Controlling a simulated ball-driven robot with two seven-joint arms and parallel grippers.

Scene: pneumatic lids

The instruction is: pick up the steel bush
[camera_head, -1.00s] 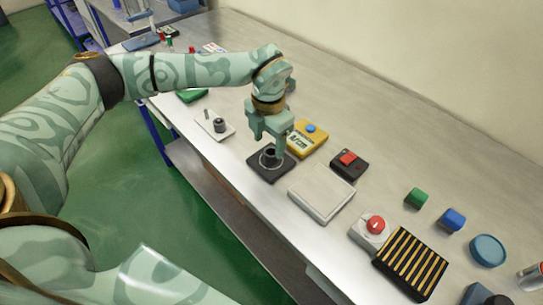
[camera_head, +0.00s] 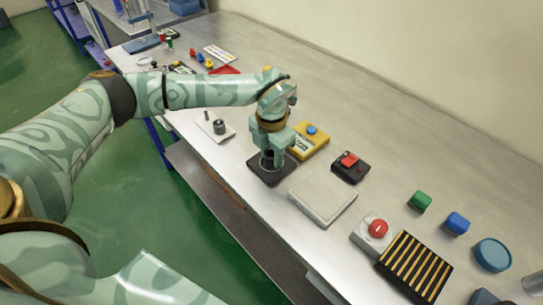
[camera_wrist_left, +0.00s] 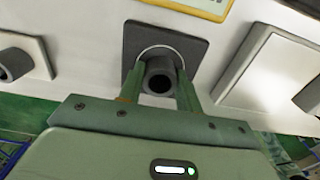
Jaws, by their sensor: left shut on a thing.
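The steel bush (camera_wrist_left: 160,76) is a short dark grey tube with a round hole. In the left wrist view it sits between the two fingers of my left gripper (camera_wrist_left: 158,92), which is shut on it. Behind it is a dark square pad (camera_wrist_left: 138,36) with a pale ring. In the head view my left gripper (camera_head: 268,159) points down over the same dark pad (camera_head: 283,177), and its fingers largely hide the bush. I cannot tell whether the bush touches the pad. My right gripper is not in view.
A white plate with a grey cylinder (camera_head: 219,127) stands left of the pad. A yellow device (camera_head: 310,142), a black box with a red button (camera_head: 349,166) and a pale flat box (camera_head: 323,194) are close by. The bench is clear towards the wall.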

